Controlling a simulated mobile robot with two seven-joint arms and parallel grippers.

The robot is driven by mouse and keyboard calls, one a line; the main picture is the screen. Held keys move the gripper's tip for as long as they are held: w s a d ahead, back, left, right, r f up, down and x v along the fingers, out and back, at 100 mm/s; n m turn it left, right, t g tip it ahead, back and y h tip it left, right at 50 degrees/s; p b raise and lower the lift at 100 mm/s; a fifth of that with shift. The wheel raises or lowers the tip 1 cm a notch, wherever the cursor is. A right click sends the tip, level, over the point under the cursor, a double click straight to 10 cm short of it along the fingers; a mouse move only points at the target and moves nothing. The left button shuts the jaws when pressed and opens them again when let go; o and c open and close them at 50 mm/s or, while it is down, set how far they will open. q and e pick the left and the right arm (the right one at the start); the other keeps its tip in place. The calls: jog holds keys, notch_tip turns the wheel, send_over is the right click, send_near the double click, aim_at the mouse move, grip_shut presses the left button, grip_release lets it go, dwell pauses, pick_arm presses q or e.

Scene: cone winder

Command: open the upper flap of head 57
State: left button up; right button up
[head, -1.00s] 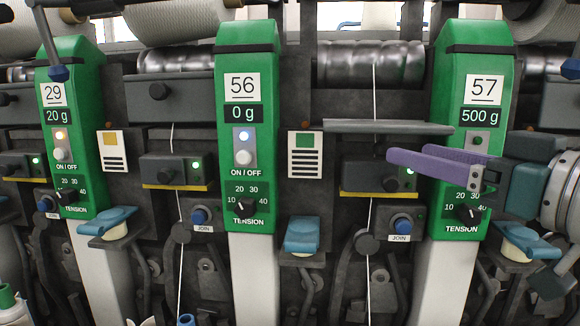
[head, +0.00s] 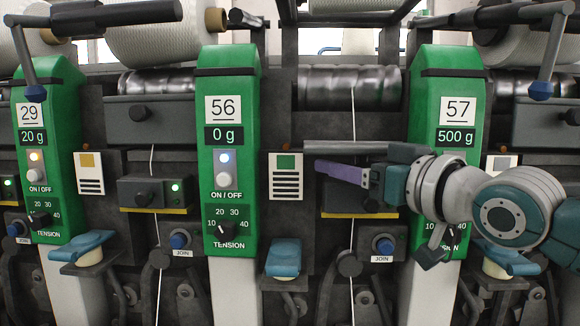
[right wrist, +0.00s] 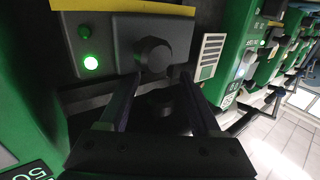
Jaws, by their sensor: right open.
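The upper flap of head 57 (head: 325,147) is a grey plate left of the green column marked 57 (head: 457,80). It is seen edge-on, sticking out level, with the metal roller and white thread bare above it, so it looks open. My right gripper (head: 322,170) is open, its purple fingers pointing left just under the flap; contact cannot be told. In the right wrist view the open fingers (right wrist: 160,80) stand below the knob (right wrist: 153,55) of the lower box with a green light. A second dark round part (right wrist: 160,103) shows between them, empty-handed. My left gripper is not in view.
Head 56's flap (head: 155,113) stands upright and shut. The lower box of head 57 (head: 340,200) sits beneath my fingers. A JOIN button (head: 383,245) and blue-topped part (head: 284,257) are lower down. A dark handle bar (head: 543,50) hangs at the upper right.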

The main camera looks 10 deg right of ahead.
grip_shut()
dwell(0.5)
dwell(0.9)
